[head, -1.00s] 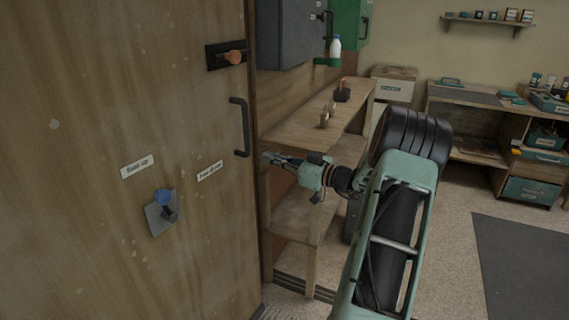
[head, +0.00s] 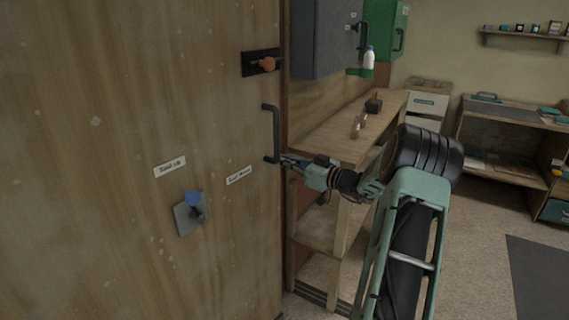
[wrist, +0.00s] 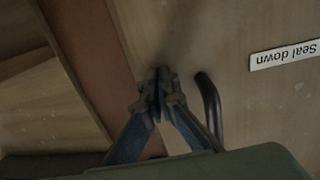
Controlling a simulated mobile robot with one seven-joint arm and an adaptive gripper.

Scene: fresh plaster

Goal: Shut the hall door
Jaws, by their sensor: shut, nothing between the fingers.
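The hall door (head: 110,200) is a large wooden panel filling the left of the head view. It has a dark pull handle (head: 270,133) near its right edge, an orange-knobbed latch (head: 262,64) above, and a blue-knobbed lever (head: 192,207) on a grey plate lower left. My gripper (head: 284,160) is shut and empty at the door's right edge, by the handle's lower end. In the wrist view the closed fingertips (wrist: 158,80) are close to the door face (wrist: 215,40), beside the handle (wrist: 209,102). I cannot tell whether they touch the door.
A wooden bench (head: 340,135) stands behind the door's edge, under a grey cabinet (head: 325,35) and a green box (head: 390,30). A white bottle (head: 369,58) sits on a green shelf. Open floor (head: 465,230) and a dark mat (head: 540,275) lie at right.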

